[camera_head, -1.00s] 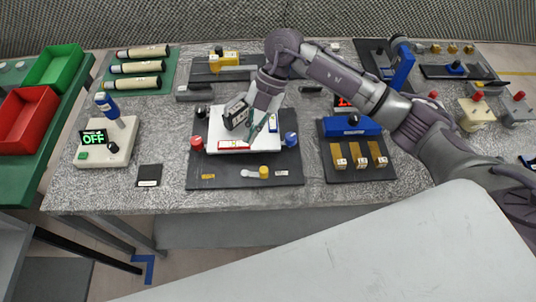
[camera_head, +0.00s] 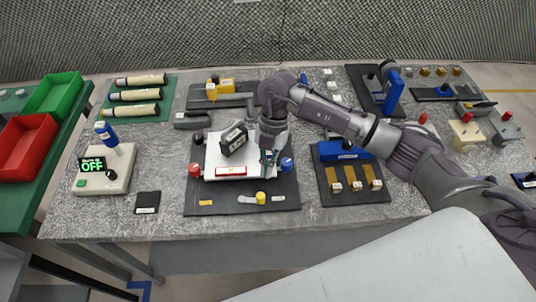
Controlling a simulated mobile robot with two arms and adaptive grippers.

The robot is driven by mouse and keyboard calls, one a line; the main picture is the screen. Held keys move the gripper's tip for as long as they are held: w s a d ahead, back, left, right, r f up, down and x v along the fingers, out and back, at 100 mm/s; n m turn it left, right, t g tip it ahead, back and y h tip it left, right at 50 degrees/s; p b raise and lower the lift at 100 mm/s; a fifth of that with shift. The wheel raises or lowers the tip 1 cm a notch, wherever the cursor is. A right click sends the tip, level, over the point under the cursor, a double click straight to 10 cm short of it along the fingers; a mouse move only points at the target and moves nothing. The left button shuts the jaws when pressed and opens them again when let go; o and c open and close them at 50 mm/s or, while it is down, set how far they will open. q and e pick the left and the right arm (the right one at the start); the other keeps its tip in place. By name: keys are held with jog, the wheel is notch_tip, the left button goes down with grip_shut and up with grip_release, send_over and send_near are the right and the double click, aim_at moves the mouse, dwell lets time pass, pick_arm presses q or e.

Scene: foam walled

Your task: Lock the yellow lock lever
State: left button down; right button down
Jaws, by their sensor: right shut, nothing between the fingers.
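A small lever with a yellow round knob (camera_head: 261,198) and a pale grey arm pointing left lies flat near the front edge of a dark board (camera_head: 224,206). My right gripper (camera_head: 267,170) is shut and empty. It points down over the right part of the white panel on that board, behind and slightly right of the knob, apart from it. The gripper hides part of the panel and the blue piece there. My left gripper is not in view.
The white panel carries a black box (camera_head: 233,139) and a red-framed label (camera_head: 230,171). A red knob (camera_head: 194,169) and a blue knob (camera_head: 287,164) flank it. A blue device with brass pieces (camera_head: 370,172) stands to the right. The table front is clear.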

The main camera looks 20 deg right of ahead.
aim_at(252, 198)
jog(key=shift+p+x, duration=0.5)
jog(key=shift+x, duration=1.9)
jog(key=shift+a, duration=0.1)
